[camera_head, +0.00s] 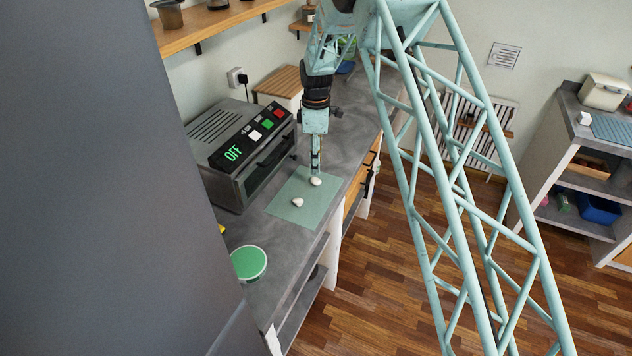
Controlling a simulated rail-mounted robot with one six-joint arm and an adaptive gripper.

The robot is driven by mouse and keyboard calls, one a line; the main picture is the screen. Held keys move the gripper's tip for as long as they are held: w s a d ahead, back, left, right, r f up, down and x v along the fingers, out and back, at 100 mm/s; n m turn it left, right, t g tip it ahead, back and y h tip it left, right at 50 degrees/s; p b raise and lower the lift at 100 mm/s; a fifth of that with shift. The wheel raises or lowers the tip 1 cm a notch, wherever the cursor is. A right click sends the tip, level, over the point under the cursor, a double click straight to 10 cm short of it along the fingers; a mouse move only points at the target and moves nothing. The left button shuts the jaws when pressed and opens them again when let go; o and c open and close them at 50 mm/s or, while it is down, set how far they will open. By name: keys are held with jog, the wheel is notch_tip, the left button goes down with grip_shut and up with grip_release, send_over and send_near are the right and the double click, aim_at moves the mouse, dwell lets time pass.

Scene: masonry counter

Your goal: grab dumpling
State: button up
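Two small white dumplings lie on a pale green mat (283,211) on the grey counter. The nearer dumpling (298,202) lies near the middle of the mat, clear of my gripper. The farther dumpling (316,181) is near the mat's far right part. My gripper (315,172) points down right at the farther dumpling, its tips at or just above it. The fingers are small and seen from the side, so I cannot tell whether they are open or closed, or touching the dumpling.
A toaster oven (240,150) with an "OFF" display stands left of the mat. A green-lidded tub (249,262) stands at the near end of the counter. A wooden box (280,85) is behind the oven, and a wooden shelf (215,30) hangs above.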

aim_at(316, 179)
jog(key=shift+f, duration=1.55)
jog(key=shift+f, duration=0.1)
jog(key=shift+f+p, duration=0.75)
jog(key=shift+f, duration=1.75)
jog(key=shift+c, duration=0.5)
jog(key=c, duration=0.7)
